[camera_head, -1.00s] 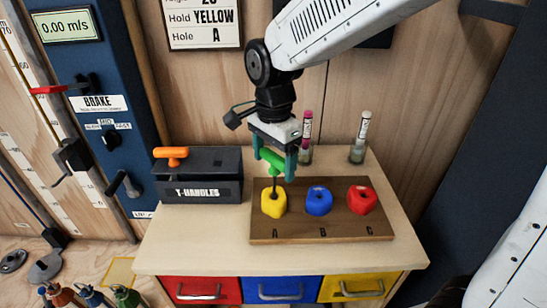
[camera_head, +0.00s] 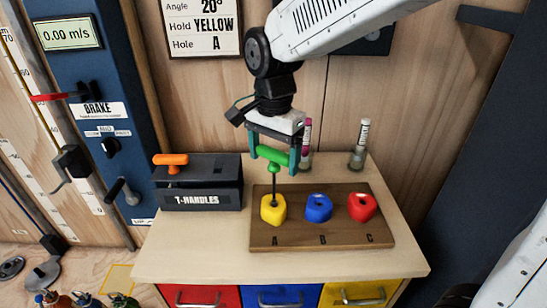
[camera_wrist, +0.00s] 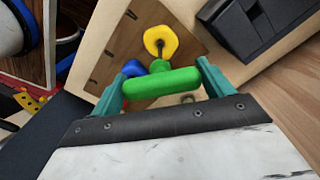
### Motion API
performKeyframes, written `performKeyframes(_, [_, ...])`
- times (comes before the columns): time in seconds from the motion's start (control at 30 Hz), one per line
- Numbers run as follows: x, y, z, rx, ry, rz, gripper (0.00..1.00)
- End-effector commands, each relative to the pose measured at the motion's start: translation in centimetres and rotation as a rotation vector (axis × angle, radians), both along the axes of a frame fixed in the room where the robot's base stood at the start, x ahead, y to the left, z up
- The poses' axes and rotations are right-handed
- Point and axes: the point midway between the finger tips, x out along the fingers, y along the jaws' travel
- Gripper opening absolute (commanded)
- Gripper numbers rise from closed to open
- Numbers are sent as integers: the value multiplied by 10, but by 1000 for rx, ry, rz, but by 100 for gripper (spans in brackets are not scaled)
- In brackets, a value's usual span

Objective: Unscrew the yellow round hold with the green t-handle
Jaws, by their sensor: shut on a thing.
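The yellow round hold (camera_head: 273,209) sits at position A on the brown wooden board (camera_head: 350,237). It also shows in the wrist view (camera_wrist: 160,40). The green t-handle (camera_head: 273,159) stands upright over it, its dark shaft running down into the hold's centre. How deep the tip sits is hidden. My gripper (camera_head: 272,161) is above the yellow hold, its teal fingers shut on the green t-handle's grip. The wrist view shows the green grip (camera_wrist: 161,81) between the two fingers.
The blue hold (camera_head: 319,208) and red hold (camera_head: 362,207) sit at B and C. A dark T-HANDLES box (camera_head: 200,184) with an orange t-handle (camera_head: 170,161) stands left. Two small bottles (camera_head: 358,148) stand behind the board. The table front is clear.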

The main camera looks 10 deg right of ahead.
Motion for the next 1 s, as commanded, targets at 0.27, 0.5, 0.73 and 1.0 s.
performKeyframes(0.27, [0, 0, 0, 0, -1, -141, 52])
performKeyframes(0.5, [1, 0, 0, 0, 0, -521, 52])
performKeyframes(0.73, [2, 0, 0, 1, -1, -846, 52])
performKeyframes(1.0, [2, 0, 0, 0, 0, -928, 52])
